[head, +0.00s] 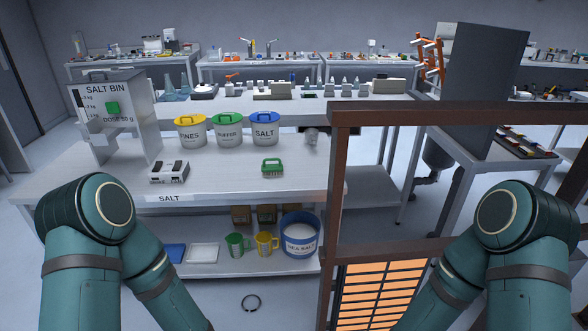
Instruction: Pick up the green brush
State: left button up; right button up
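The green brush (272,166) lies on the white bench top (225,182), near its front right part, with a green top and pale bristles below. Nothing touches it. My two teal arms come in at the lower left and lower right of the head view and reach down out of the picture. Neither gripper shows.
A salt bin (112,110) stands at the bench's left, with a small grey device (169,172) in front. Lidded tubs (228,132) stand behind the brush. A brown frame (333,215) rises at the right. A lower shelf holds jugs (237,245) and a sea salt bucket (301,243).

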aim_at(266, 168)
jog(key=i+j+z, duration=0.15)
jog(key=j+z, duration=0.2)
jog(key=i+j+z, duration=0.15)
jog(key=j+z, duration=0.35)
jog(key=j, duration=0.35)
jog(key=i+j+z, duration=0.1)
jog(key=j, duration=0.4)
